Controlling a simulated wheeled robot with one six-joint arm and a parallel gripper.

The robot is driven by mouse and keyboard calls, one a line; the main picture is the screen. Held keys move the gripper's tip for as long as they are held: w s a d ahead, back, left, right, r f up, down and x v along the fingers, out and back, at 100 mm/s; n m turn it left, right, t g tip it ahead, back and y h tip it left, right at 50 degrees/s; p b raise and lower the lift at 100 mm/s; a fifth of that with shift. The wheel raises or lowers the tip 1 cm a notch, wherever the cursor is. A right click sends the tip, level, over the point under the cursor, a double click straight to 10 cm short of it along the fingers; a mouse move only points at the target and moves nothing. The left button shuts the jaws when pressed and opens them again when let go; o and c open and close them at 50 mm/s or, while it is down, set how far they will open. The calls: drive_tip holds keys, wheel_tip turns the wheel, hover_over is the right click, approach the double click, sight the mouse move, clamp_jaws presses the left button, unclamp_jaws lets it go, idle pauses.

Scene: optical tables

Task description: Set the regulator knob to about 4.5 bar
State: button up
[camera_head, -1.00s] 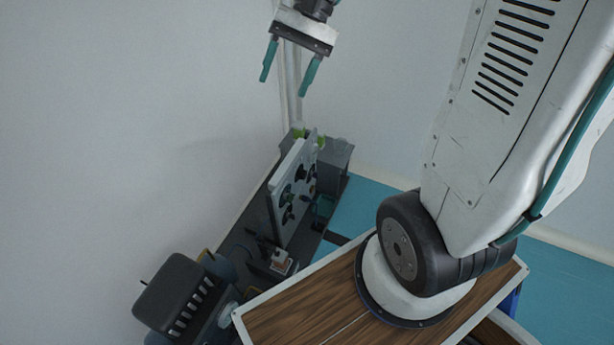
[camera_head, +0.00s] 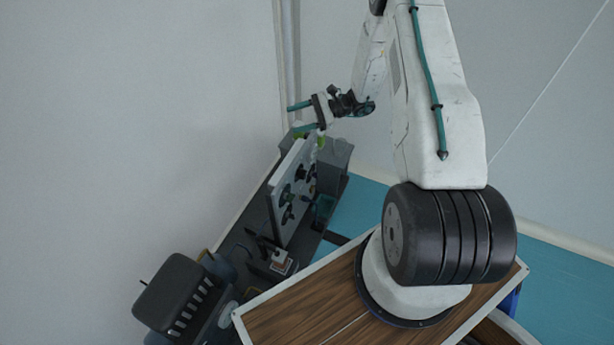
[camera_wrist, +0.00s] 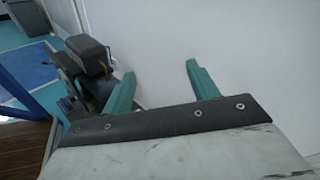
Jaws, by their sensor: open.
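An upright panel (camera_head: 279,199) with several dark knobs and gauges on its face stands on a dark bench in the head view. The regulator knob cannot be told apart for certain among the small dark round parts (camera_head: 287,192). My gripper (camera_head: 290,117) is open and empty, above the far end of the panel, with its teal fingers pointing left toward the wall. In the wrist view my gripper (camera_wrist: 160,82) shows its two fingers spread apart with only pale wall between and beyond them. No dial reading is legible.
The dark bench (camera_head: 236,238) runs along the wall. A small box with a white and red top (camera_head: 281,262) sits on it near the panel. A black ribbed machine (camera_head: 178,295) stands at the lower left. The teal floor (camera_head: 352,210) is clear at the right.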

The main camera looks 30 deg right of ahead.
drive_tip(key=s+d+f+m+t+h, duration=0.1)
drive_tip(key=d+f+m+t, duration=0.15)
drive_tip(key=f, duration=0.55)
drive_tip(key=s+d+f+m+t+h, duration=0.1)
drive_tip(key=d+f+m+t, duration=0.2)
drive_tip(key=f, duration=0.6)
drive_tip(key=m+t+h, duration=0.3)
drive_tip(key=m+t, duration=0.2)
drive_tip(key=m, duration=0.1)
approach(305, 176)
drive_tip(key=w, duration=0.2)
drive_tip(key=shift+g, duration=0.25)
drive_tip(key=x, duration=0.7)
drive_tip(key=shift+w+a+r, duration=0.1)
drive_tip(key=shift+a+r, duration=0.05)
drive_tip(key=shift+a, duration=0.35)
drive_tip(key=shift+c, duration=0.3)
drive_tip(key=c, duration=0.9)
